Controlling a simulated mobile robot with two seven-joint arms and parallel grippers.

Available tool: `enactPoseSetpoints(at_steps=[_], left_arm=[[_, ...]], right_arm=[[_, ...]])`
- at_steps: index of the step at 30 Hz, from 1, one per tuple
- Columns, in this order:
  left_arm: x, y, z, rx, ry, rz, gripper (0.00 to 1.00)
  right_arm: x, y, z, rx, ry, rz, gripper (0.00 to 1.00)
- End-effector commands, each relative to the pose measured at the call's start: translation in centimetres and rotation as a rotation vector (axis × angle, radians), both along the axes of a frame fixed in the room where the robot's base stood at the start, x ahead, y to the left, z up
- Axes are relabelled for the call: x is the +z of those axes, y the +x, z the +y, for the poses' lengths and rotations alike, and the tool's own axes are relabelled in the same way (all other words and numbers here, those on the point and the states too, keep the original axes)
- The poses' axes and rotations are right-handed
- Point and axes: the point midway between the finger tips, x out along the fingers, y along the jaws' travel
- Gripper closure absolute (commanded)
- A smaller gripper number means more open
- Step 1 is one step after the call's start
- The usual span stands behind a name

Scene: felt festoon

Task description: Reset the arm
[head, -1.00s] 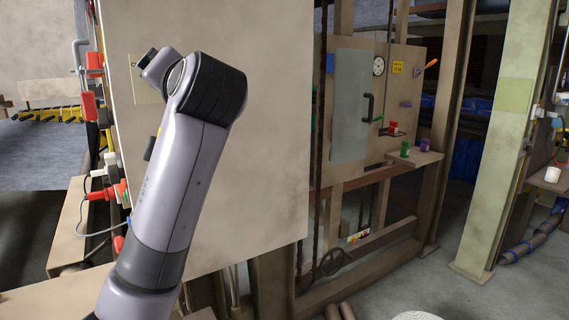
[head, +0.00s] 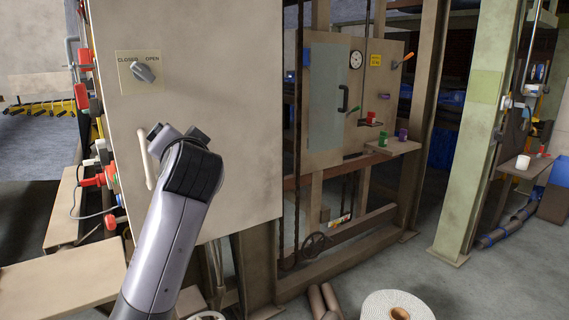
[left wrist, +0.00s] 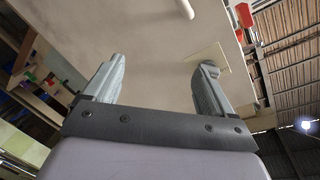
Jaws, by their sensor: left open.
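My left arm rises in front of a large beige panel (head: 225,120), and its left gripper (head: 160,140) is near the panel's left part, partly hidden by my wrist. In the left wrist view the left gripper (left wrist: 158,76) is open, with its two grey fingers apart and nothing between them. A grey rotary knob (head: 143,72) on a cream plate marked CLOSED and OPEN is above the gripper, clear of it. A pale bar handle (head: 149,165) is beside the gripper; it also shows in the left wrist view (left wrist: 187,9). My right gripper is not seen.
Red and white fittings with cables (head: 100,177) line the panel's left edge. To the right stand a cabinet with a glass door (head: 326,95), a small shelf (head: 397,147) and a pale green post (head: 471,140). A white roll (head: 398,306) lies on the floor.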

Motion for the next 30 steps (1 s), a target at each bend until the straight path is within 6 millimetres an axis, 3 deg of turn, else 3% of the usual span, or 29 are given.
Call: enactPoseSetpoints(at_steps=[1, 7, 14, 21, 30], left_arm=[[-3.0, 0.3, 0.1, -0.026, -0.012, 0.03, 0.15], [-13.6, 0.1, 0.0, -0.137, -0.09, 0.116, 0.15], [-25.1, -3.4, 0.0, -0.239, -0.213, 0.204, 0.15], [-35.2, -10.1, 0.1, -0.309, -0.37, 0.283, 0.15], [-43.8, -21.4, 0.6, -0.336, -0.592, 0.361, 0.15]], right_arm=[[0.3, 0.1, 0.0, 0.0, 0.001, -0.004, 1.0], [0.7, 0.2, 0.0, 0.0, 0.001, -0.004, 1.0], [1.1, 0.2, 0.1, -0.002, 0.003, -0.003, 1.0], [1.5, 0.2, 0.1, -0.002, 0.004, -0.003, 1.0], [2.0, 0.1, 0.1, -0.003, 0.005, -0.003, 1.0]])
